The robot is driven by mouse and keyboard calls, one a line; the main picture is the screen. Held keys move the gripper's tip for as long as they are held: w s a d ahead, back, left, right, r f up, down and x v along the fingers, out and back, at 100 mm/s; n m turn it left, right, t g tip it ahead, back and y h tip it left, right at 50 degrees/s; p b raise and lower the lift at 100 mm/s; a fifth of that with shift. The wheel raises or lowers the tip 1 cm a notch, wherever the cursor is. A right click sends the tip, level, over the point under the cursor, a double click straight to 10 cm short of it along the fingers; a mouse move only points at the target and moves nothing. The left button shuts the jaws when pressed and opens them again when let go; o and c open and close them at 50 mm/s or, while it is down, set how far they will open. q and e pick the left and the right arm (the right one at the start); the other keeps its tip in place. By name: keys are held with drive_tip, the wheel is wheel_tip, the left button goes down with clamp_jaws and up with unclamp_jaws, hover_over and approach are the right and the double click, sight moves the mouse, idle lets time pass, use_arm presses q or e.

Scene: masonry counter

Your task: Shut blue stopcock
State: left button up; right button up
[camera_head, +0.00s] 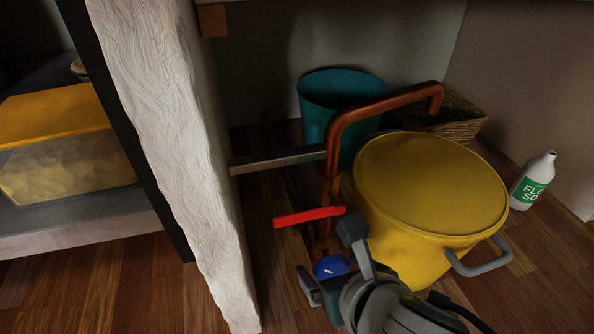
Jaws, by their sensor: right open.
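The blue stopcock (330,267) shows as a small blue handle low in the picture, below the copper pipe (372,108). My right gripper (329,259) comes in from the bottom, open, with one finger to the lower left of the blue handle and the other to its upper right. The handle appears between the fingers; I cannot tell whether they touch it. The gripper body hides part of the stopcock. My left gripper is not in view.
A red lever (309,216) sits on the pipe just above the blue handle. A yellow lidded bin (430,185) stands close on the right, with a teal bucket (318,95), a wicker basket (462,117) and a white bottle (532,182) beyond. A rough white wall (175,130) bounds the left.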

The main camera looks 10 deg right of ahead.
drive_tip(key=shift+w+f, duration=0.1)
drive_tip(key=shift+c, duration=0.3)
drive_tip(key=c, duration=1.3)
drive_tip(key=shift+o, duration=0.2)
drive_tip(key=shift+d, duration=0.1)
